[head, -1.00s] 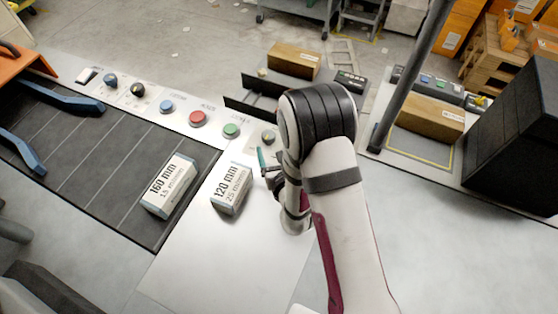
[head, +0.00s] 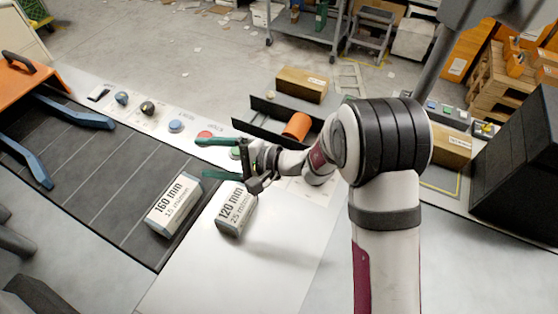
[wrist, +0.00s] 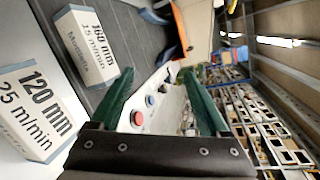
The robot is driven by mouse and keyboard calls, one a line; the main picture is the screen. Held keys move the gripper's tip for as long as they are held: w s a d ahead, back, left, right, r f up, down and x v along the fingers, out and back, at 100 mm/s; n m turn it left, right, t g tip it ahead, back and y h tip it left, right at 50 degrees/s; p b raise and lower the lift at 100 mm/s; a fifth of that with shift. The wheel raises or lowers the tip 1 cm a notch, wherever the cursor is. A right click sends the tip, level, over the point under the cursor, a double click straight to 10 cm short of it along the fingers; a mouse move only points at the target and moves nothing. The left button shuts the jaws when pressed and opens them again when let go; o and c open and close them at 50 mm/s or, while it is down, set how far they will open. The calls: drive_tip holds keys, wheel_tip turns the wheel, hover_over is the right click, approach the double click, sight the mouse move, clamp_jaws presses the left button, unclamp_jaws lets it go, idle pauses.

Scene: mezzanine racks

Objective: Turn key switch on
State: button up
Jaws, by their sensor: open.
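My gripper (head: 203,158) is open and empty, its green fingers pointing left along the control strip (head: 112,116) beside the dark belt. In the head view it is over the red button (head: 205,134) and partly hides the green button (head: 236,152). The strip also bears a blue button (head: 175,126), two dark round knobs, one left (head: 121,98) and one right (head: 147,108), and a rocker switch (head: 99,93). I cannot tell which control is the key switch. In the wrist view the red (wrist: 137,117) and blue (wrist: 149,100) buttons lie between my fingers (wrist: 158,74).
Two label blocks, 160 mm (head: 172,204) and 120 mm (head: 236,211), stand near the belt's right edge. A black tray with an orange cylinder (head: 297,125) and a cardboard box (head: 302,84) are behind my arm.

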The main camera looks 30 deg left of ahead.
drive_tip(key=w+d+n+t+h, duration=0.2)
drive_tip(key=w+d+n+h, duration=0.3)
drive_tip(key=w+d+n, duration=0.45)
drive_tip(key=w+d+n+t+h, duration=0.1)
drive_tip(key=w+d+n+h, duration=0.5)
drive_tip(key=n, duration=0.6)
drive_tip(key=shift+m+y, duration=0.25)
drive_tip(key=shift+y, duration=0.05)
drive_tip(key=x, duration=0.5)
drive_tip(key=a+x, duration=0.1)
drive_tip(key=x, duration=0.4)
drive_tip(key=w+x, duration=0.1)
drive_tip(key=x, duration=0.4)
drive_tip(key=shift+a+r, duration=0.2)
drive_tip(key=shift+a, duration=0.25)
drive_tip(key=shift+a+f, duration=0.15)
drive_tip(key=shift+f, duration=0.15)
clamp_jaws()
